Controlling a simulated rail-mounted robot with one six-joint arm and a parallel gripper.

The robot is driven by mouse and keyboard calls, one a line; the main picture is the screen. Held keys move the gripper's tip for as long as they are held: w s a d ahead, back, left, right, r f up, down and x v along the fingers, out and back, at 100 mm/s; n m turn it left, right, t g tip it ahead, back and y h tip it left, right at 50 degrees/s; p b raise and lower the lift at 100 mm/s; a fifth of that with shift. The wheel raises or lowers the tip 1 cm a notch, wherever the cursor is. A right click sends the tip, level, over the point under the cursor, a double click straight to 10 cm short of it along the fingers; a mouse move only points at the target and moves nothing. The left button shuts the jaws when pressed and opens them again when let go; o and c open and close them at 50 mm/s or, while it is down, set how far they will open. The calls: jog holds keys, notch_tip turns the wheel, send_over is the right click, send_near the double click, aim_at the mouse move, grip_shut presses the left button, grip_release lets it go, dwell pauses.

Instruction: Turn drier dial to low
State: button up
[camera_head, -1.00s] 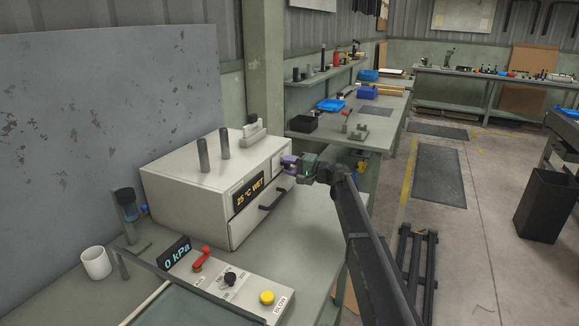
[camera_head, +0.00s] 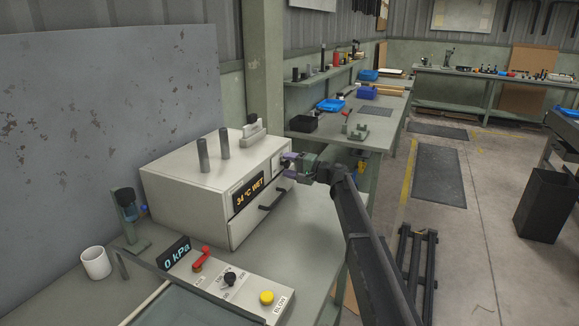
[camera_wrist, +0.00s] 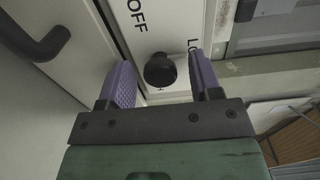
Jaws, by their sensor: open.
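The drier (camera_head: 190,195) is a white box on the bench, and its display (camera_head: 249,195) reads 34 °C WET. Its dial (camera_wrist: 160,70) is a round black knob in the wrist view, on a pale panel with OFF printed above left and a partly hidden label starting "LO" at the upper right. My gripper (camera_head: 289,163) is at the right end of the drier's front. In the wrist view its two purple fingers are spread, one on each side of the dial, with gaps on both sides. Which way the dial points is not clear.
A black drawer handle (camera_head: 271,200) is on the drier's front; a dark handle (camera_wrist: 40,42) shows close by in the wrist view. A control panel (camera_head: 228,288) with a red lever and yellow button, and a white mug (camera_head: 96,262), stand in front. Bench space right of the drier is clear.

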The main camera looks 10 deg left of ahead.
jog(key=v, duration=1)
jog(key=shift+d, duration=0.4)
jog(key=shift+s, duration=0.1)
jog(key=s+d+f+n+g+h+p, duration=0.1)
jog(key=s+h+p, duration=0.1)
jog(key=s, duration=0.6)
jog(key=s+d+f+n+g+h+p, duration=0.1)
jog(key=s+d+f+h+p, duration=0.1)
jog(key=s, duration=0.6)
jog(key=s+d+f+n+g+h+p, duration=0.1)
jog(key=s+f+g+h+p, duration=0.1)
jog(key=s, duration=0.6)
jog(key=shift+s+d+f+h+p, duration=0.15)
jog(key=shift+h+p, duration=0.1)
jog(key=shift+h, duration=0.3)
jog(key=shift+w+d+r+h+p, duration=0.1)
jog(key=shift+h+p, duration=0.1)
jog(key=shift+h, duration=0.35)
jog(key=s+d+g+h+p, duration=0.1)
jog(key=s+d+h, duration=0.3)
jog(key=s, duration=0.5)
jog(key=s+d+f+n+g+h+p, duration=0.1)
jog(key=s+d+h, duration=0.3)
jog(key=s+d, duration=0.4)
jog(key=shift+s+f+h+p, duration=0.25)
jog(key=shift+s+h+p, duration=0.15)
jog(key=shift+s+p, duration=0.5)
